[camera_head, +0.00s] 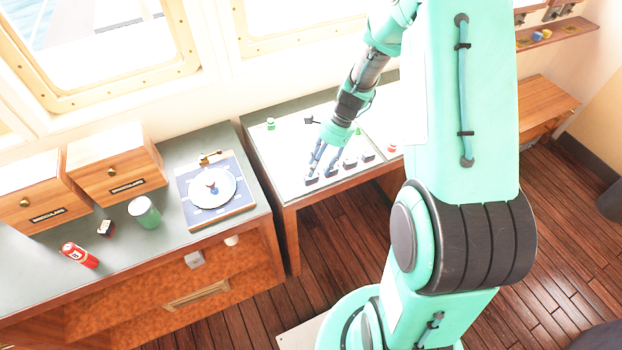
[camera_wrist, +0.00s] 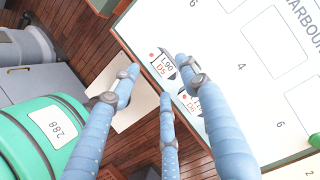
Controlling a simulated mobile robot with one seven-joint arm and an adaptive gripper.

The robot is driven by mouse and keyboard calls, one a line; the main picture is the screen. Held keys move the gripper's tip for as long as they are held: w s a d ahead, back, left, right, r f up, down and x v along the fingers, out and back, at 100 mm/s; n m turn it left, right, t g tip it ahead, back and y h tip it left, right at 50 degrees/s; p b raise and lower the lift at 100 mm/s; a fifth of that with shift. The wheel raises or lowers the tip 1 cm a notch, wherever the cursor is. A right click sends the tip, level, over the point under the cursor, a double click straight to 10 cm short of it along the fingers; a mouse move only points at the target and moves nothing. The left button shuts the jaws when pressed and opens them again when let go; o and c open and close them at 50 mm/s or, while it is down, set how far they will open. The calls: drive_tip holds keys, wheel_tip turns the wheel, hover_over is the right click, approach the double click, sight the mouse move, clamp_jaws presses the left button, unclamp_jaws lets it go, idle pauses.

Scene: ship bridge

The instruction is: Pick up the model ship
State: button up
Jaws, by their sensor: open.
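My gripper (camera_head: 320,170) reaches down over the front edge of the white chart on the right-hand table. Its blue fingers are spread apart with nothing held between them; they also show in the wrist view (camera_wrist: 158,80). Several small dark pieces (camera_head: 349,162) stand in a row along the chart's front edge, too small to tell for certain which is the model ship. In the wrist view, a white-and-black piece marked L90 D5 (camera_wrist: 162,66) lies close to the fingertips. A second piece marked D6 (camera_wrist: 190,103) is partly hidden behind a finger.
The chart table (camera_head: 291,204) also bears a green piece (camera_head: 270,124), a black piece (camera_head: 311,121) and a red piece (camera_head: 391,148). The left counter holds a round white dial (camera_head: 225,188), a green cup (camera_head: 144,212) and a red can (camera_head: 80,255).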

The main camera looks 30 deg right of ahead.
sight(314, 177)
drive_tip(key=shift+b+x, duration=0.3)
drive_tip(key=shift+x, duration=1.85)
drive_tip(key=shift+s, duration=0.1)
drive_tip(key=shift+c, duration=0.6)
drive_tip(key=c, duration=0.8)
